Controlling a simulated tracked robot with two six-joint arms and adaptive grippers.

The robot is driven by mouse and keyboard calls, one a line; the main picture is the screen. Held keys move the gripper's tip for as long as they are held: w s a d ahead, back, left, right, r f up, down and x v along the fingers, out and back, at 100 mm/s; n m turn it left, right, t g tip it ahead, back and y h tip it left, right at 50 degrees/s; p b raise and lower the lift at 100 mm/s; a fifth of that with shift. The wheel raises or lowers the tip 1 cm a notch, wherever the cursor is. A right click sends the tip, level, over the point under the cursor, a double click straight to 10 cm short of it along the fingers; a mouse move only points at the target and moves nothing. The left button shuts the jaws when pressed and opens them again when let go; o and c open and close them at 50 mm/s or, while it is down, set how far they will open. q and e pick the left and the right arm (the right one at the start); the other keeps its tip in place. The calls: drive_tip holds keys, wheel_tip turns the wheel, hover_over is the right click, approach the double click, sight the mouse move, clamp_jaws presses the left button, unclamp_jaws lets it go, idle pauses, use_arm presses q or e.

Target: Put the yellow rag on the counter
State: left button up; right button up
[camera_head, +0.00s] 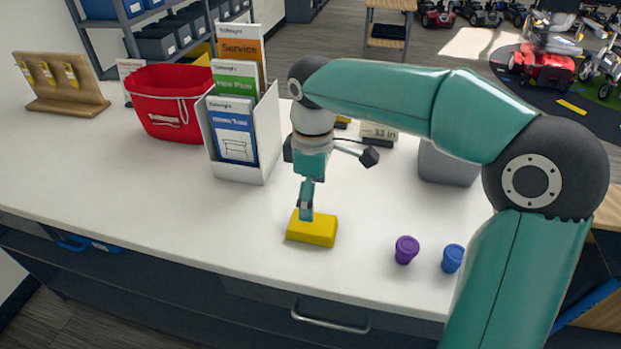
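The yellow rag (318,233) is a folded, block-like piece on the white counter (370,275), near its front edge. My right gripper (305,214) points down at it from above, and its fingertips overlap the rag's upper edge. The fingers show edge-on, so I cannot tell whether they are closed on the rag. The rag looks to rest on the counter or very close to it. My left gripper is not in view.
Purple (406,249) and blue (452,258) cups stand right of the rag. Behind are a brochure holder (262,140), a red basket (170,100), a wooden rack (62,82) and a grey bin (447,165). The counter's left front is clear.

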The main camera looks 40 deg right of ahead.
wheel_tip(320, 180, up, 4)
drive_tip(key=shift+f, duration=0.1)
drive_tip(key=shift+f, duration=0.1)
idle(0.5)
